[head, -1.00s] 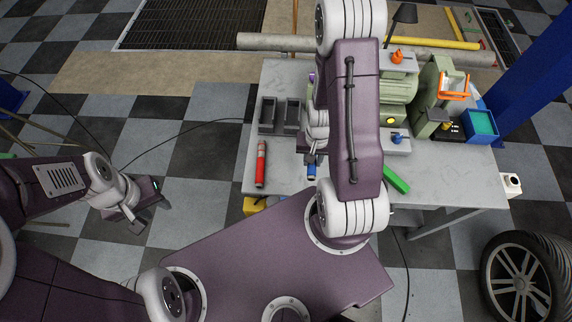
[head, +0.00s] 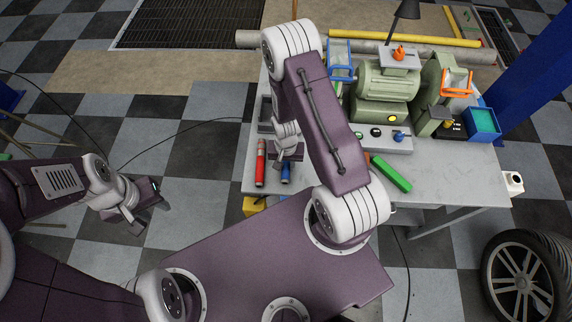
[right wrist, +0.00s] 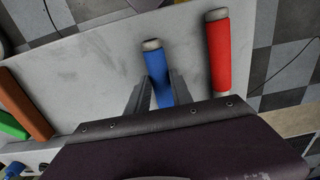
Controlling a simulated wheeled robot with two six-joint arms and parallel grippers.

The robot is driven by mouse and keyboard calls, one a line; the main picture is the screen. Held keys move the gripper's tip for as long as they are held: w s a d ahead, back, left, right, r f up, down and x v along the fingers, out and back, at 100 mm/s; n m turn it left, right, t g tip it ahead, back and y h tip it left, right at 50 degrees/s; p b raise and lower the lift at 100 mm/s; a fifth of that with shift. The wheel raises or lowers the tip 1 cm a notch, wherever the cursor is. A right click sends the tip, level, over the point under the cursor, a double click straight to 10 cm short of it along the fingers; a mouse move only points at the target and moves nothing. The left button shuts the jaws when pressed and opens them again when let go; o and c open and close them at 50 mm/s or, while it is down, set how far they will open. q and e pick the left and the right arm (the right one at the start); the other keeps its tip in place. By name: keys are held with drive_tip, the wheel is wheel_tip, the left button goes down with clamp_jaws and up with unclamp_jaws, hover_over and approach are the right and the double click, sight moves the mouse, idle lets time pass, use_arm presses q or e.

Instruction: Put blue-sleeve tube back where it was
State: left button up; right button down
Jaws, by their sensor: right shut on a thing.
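The blue-sleeve tube (head: 285,174) is low over or on the left front part of the grey bench; I cannot tell if it touches the top. My right gripper (head: 286,158) is shut on it. In the right wrist view the blue-sleeve tube (right wrist: 154,62) shows its grey end and sits between the two fingers (right wrist: 155,98). A red-sleeve tube (head: 260,163) lies just left of it, apart, and also shows in the right wrist view (right wrist: 218,55). My left gripper (head: 146,208) is open and empty, away from the bench over the floor.
Dark bins (head: 265,112) stand behind the tubes, partly hidden by my right arm. A blue bin (head: 482,123) is at the far right. The bench front right is clear.

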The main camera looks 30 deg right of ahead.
sight(286, 166)
drive_tip(key=shift+f, duration=0.1)
drive_tip(key=c, duration=1.1)
unclamp_jaws()
drive_tip(key=shift+r, duration=0.2)
wheel_tip(286, 166, up, 3)
drive_tip(key=shift+f+p, duration=0.1)
drive_tip(key=shift+p, duration=0.3)
wheel_tip(286, 166, up, 9)
drive_tip(key=p, duration=0.9)
